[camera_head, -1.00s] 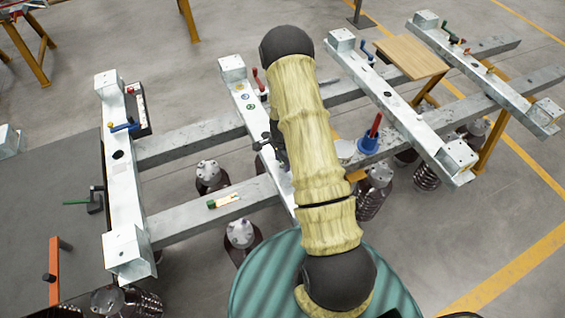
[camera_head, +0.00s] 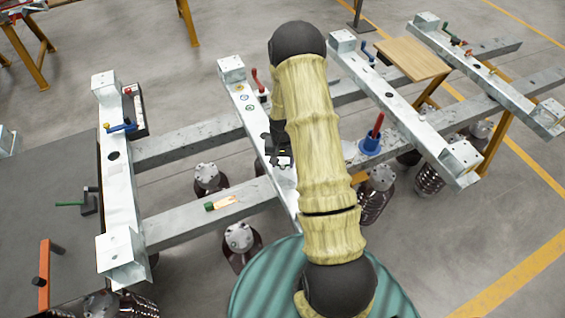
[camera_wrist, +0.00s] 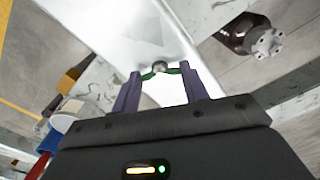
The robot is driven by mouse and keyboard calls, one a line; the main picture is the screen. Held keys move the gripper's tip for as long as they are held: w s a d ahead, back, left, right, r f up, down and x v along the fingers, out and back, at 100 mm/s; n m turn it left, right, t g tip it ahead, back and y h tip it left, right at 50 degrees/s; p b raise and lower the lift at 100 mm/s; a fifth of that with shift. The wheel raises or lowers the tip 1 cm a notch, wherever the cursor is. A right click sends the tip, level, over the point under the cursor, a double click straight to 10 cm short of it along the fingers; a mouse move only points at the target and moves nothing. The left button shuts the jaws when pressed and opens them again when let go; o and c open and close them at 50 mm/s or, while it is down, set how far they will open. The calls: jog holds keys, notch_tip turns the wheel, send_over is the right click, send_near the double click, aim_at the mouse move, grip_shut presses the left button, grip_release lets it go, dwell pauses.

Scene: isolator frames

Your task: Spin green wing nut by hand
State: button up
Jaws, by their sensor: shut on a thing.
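The green wing nut (camera_wrist: 173,71) sits around a dark stud on a pale metal beam (camera_wrist: 130,30) in the wrist view. My gripper (camera_wrist: 159,75) has its two purple fingers on either side of the nut, shut on its green wings. In the head view, my gripper (camera_head: 279,155) is low over the middle cross beam (camera_head: 241,100), partly behind my arm. The nut cannot be made out there.
A blue holder (camera_head: 370,145) with a red handle stands right of my arm. A green-ended tool (camera_head: 212,206) lies on the near beam. Several insulators (camera_head: 239,238) hang beneath the frame. A wooden board (camera_head: 412,56) lies at the back right.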

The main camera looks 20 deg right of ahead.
jog(key=n, duration=1.2)
jog(key=shift+n, duration=0.3)
jog(key=n+p, duration=0.1)
jog(key=n, duration=0.5)
jog(key=shift+r+n+p, duration=0.1)
jog(key=shift+n+p, duration=0.2)
jog(key=shift+p, duration=0.1)
jog(key=n+p, duration=0.2)
jog(key=n, duration=0.4)
jog(key=shift+p, duration=0.3)
jog(key=n+p, duration=0.3)
jog(key=n, duration=0.3)
jog(key=shift+n, duration=0.3)
jog(key=n+p, duration=0.3)
jog(key=n, duration=0.3)
jog(key=n+p, duration=0.1)
jog(key=n, duration=0.3)
jog(key=n+p, duration=0.1)
jog(key=n, duration=0.2)
jog(key=shift+n, duration=0.3)
jog(key=n+p, duration=0.2)
jog(key=n, duration=0.1)
jog(key=shift+s, duration=0.1)
jog(key=shift+n+p, duration=0.95)
jog(key=shift+n, duration=0.25)
